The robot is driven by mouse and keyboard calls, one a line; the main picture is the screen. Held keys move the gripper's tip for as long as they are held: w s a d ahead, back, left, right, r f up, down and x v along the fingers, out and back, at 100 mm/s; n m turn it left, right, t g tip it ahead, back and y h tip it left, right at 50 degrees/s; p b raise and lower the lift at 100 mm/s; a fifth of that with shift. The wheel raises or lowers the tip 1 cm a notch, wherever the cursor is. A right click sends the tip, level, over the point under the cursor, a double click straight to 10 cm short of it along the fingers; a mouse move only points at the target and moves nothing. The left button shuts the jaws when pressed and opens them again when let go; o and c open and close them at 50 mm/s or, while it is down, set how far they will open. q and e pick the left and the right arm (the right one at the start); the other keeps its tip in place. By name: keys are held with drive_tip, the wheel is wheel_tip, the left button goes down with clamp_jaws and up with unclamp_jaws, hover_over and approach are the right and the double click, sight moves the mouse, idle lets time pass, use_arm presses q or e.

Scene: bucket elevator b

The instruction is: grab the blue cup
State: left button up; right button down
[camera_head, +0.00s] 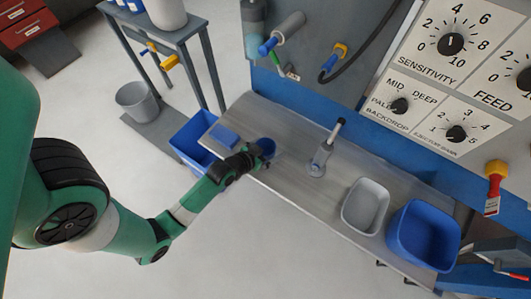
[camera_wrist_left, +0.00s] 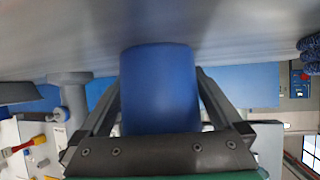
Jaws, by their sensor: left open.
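The blue cup (camera_head: 267,146) stands on the grey metal bench (camera_head: 300,175), near its left end. My left gripper (camera_head: 254,155) reaches it from the left and is open. In the left wrist view the blue cup (camera_wrist_left: 158,88) fills the space between the two fingers, one on each side. I cannot tell whether either finger touches it. Part of the cup is hidden behind the gripper in the head view. My right gripper is not in view.
A blue sponge-like block (camera_head: 224,136) lies left of the cup. A grey upright tool (camera_head: 322,158) stands to the right. A grey bin (camera_head: 365,206) and a blue bin (camera_head: 424,236) are at the right end. Blue machinery with dials (camera_head: 451,44) rises behind.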

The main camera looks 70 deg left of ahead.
sight(273, 142)
use_arm(q)
drive_tip(key=c, duration=1.1)
drive_tip(key=shift+r, duration=0.1)
drive_tip(key=r+p, duration=0.1)
drive_tip(key=r, duration=0.2)
drive_tip(key=r+p, duration=0.1)
drive_tip(key=shift+s+d+r+p, duration=0.25)
drive_tip(key=shift+s+d+p, duration=0.05)
drive_tip(key=shift+d, duration=0.05)
drive_tip(key=s+d+r+p, duration=0.1)
drive_tip(key=s+d+r, duration=0.3)
drive_tip(key=s+d+r+p, duration=0.2)
drive_tip(key=s+d+r, duration=0.2)
drive_tip(key=s+d, duration=0.1)
drive_tip(key=shift+d+r, duration=0.2)
drive_tip(key=shift+d, duration=0.1)
